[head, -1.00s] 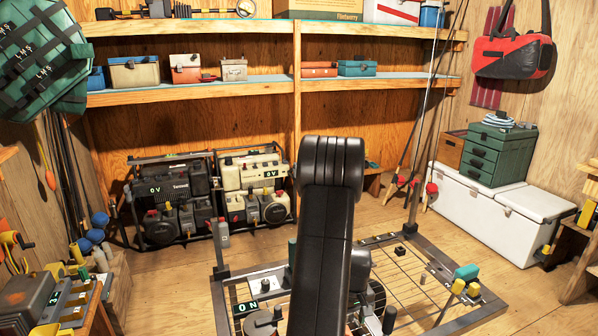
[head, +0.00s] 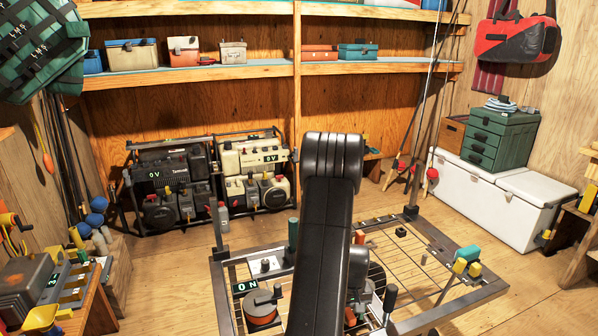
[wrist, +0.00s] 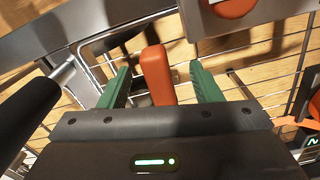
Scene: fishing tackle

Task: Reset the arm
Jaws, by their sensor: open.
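My gripper (wrist: 161,68) shows in the wrist view with its two green fingers apart. An orange handle-like piece (wrist: 157,75) stands between the fingers. I cannot tell whether either finger touches it. The fingers are above a metal wire grid (wrist: 235,57). In the head view my black arm runs up the middle and hides much of what is behind it, including most of my gripper.
A framed wire rack (head: 432,238) with handles and fittings lies low in front of me. An orange round piece with a dark lever (head: 262,312) sits at its left. Two generators (head: 172,190) and a white cooler (head: 480,195) stand behind. A cluttered bench (head: 95,300) is at left.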

